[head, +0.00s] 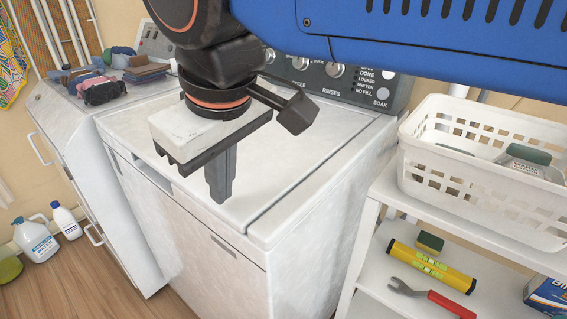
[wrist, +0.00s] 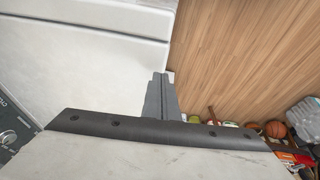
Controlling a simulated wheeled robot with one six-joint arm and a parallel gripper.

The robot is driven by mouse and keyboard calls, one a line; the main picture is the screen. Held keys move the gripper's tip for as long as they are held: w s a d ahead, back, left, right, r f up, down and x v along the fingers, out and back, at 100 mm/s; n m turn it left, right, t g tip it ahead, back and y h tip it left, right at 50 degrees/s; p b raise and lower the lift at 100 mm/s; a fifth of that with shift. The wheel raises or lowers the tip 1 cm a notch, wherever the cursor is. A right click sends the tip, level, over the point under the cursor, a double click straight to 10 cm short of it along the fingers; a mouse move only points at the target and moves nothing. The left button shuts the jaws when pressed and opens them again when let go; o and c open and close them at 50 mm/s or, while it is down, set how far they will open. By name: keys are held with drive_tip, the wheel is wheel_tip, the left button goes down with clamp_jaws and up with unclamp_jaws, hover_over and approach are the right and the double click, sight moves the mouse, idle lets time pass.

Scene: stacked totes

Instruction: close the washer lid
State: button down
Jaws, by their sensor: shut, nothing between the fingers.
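The white washer (head: 185,225) stands in the middle of the head view, its control panel (head: 345,82) at the back. Its lid (head: 285,160) lies flat on top, with a seam along its right side and no open tub showing. The lid's white top also shows in the wrist view (wrist: 90,62). My gripper (head: 220,198) is shut and empty, pointing down over the front part of the lid. In the wrist view its fingers (wrist: 160,78) overlap the washer's front edge. I cannot tell whether the fingertips touch the lid. My arm hides part of the lid and panel.
A white machine (head: 85,180) with folded clothes (head: 105,90) stands at left. A white basket (head: 480,190) sits on a shelf unit at right, above a spirit level (head: 430,266) and a wrench (head: 430,298). Bottles (head: 35,240) stand on the wooden floor, which has free room in front.

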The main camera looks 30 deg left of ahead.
drive_tip(key=v, duration=1.1)
drive_tip(key=shift+w+r, duration=0.2)
drive_tip(key=shift+r, duration=0.2)
drive_tip(key=shift+s+a, duration=0.1)
drive_tip(key=shift+s, duration=0.05)
